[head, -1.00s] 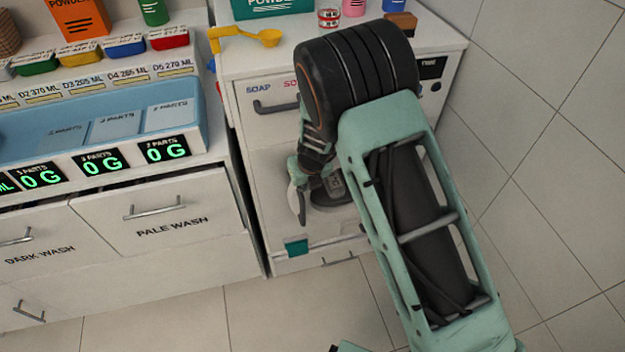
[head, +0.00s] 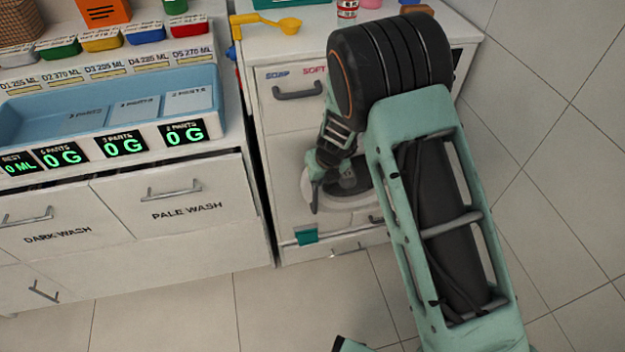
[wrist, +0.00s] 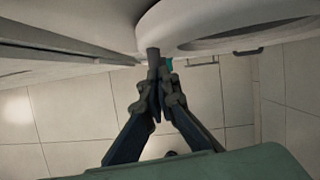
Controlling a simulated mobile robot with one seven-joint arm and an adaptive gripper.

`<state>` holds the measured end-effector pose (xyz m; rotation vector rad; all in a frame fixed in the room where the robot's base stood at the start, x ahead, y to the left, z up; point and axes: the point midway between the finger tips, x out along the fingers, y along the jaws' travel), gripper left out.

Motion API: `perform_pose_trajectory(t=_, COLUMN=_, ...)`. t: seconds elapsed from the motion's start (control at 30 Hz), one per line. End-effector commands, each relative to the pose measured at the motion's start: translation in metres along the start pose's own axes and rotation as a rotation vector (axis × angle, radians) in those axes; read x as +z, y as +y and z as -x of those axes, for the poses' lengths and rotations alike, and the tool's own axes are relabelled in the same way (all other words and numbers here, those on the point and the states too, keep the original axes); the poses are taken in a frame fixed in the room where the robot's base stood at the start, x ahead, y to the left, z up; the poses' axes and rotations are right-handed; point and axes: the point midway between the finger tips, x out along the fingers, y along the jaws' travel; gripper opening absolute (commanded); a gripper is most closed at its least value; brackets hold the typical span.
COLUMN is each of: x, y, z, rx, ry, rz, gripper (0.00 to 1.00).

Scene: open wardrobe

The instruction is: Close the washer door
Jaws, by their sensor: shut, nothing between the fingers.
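The white washer (head: 290,150) stands against the wall at the right of the counter in the head view. Its round white door ring (head: 350,202) shows low on its front, partly hidden by my arm. In the wrist view a large round white ring with a dark middle (wrist: 185,15) fills the upper right. My gripper (wrist: 153,55) is shut and empty, its tips close beside the ring's left edge. I cannot tell if they touch it. In the head view my gripper (head: 315,205) points down in front of the washer, at the ring's left side.
A drawer handle (head: 297,92) is above the door. A teal piece (head: 306,237) sits low on the washer front. A counter with a blue tray (head: 110,118) and drawers (head: 172,205) stands left. The tiled floor (head: 190,300) in front is clear.

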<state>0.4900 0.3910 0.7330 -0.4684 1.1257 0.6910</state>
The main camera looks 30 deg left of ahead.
Motion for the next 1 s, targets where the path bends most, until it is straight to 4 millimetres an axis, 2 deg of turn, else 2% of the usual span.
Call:
perform_pose_trajectory(t=0.1, x=-0.004, y=-0.009, z=0.001, rx=0.0, ry=0.004, rz=-0.002, gripper=0.0)
perform_pose_trajectory(t=0.3, x=-0.002, y=-0.004, z=0.051, rx=0.001, ry=0.002, rz=0.002, gripper=0.0)
perform_pose_trajectory(t=0.5, x=-0.003, y=-0.003, z=0.085, rx=0.001, ry=0.004, rz=0.001, gripper=0.0)
perform_pose_trajectory(t=0.7, x=-0.005, y=-0.003, z=0.099, rx=0.001, ry=0.007, rz=0.0, gripper=0.0)
perform_pose_trajectory(t=0.9, x=-0.005, y=-0.003, z=0.101, rx=0.001, ry=0.007, rz=0.001, gripper=0.0)
perform_pose_trajectory(t=1.0, x=0.002, y=-0.004, z=0.108, rx=0.006, ry=-0.004, rz=0.029, gripper=0.0)
